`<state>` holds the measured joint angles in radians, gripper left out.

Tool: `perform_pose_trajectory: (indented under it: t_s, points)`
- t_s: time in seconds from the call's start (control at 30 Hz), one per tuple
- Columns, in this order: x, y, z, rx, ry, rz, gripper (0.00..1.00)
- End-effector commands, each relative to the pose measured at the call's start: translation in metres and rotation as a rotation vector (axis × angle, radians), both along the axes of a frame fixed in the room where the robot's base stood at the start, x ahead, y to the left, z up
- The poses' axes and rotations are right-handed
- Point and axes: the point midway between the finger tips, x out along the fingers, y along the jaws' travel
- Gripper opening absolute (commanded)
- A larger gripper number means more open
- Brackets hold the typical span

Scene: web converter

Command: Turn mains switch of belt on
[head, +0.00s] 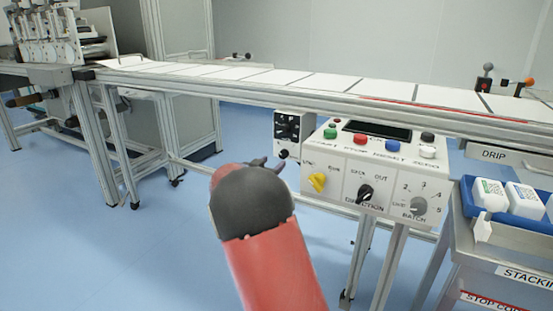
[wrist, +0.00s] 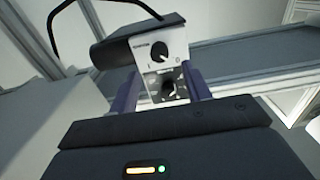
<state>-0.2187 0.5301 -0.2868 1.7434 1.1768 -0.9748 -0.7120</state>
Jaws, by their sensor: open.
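A small grey-white switch box (head: 278,128) with dark rotary knobs hangs under the belt (head: 250,78), left of the larger control panel (head: 390,152). In the wrist view the box (wrist: 147,50) has an upper black knob (wrist: 159,56) and a lower dark knob (wrist: 168,88), seen between my fingers. The labels are too small to tell which is the mains switch. My gripper (head: 262,164) is open and empty, below and left of the box in the head view. It also shows in the wrist view (wrist: 163,90). Contact with a knob cannot be told.
The panel carries coloured buttons, a yellow knob (head: 317,182), a black direction knob (head: 365,193) and a grey batch knob (head: 418,206). Belt legs and rails surround the box. The blue floor (head: 100,250) at left is clear.

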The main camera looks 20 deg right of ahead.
Motion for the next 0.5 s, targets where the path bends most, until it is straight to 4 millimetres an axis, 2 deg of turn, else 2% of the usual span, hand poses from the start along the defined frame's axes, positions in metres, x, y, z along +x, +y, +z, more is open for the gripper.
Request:
perform_pose_trajectory:
  t_s: [0.3,0.5]
  points:
    - [0.031,-0.041,0.000,0.000,0.001,0.001,0.48]
    - [0.040,-0.052,0.000,0.001,0.001,0.003,0.48]
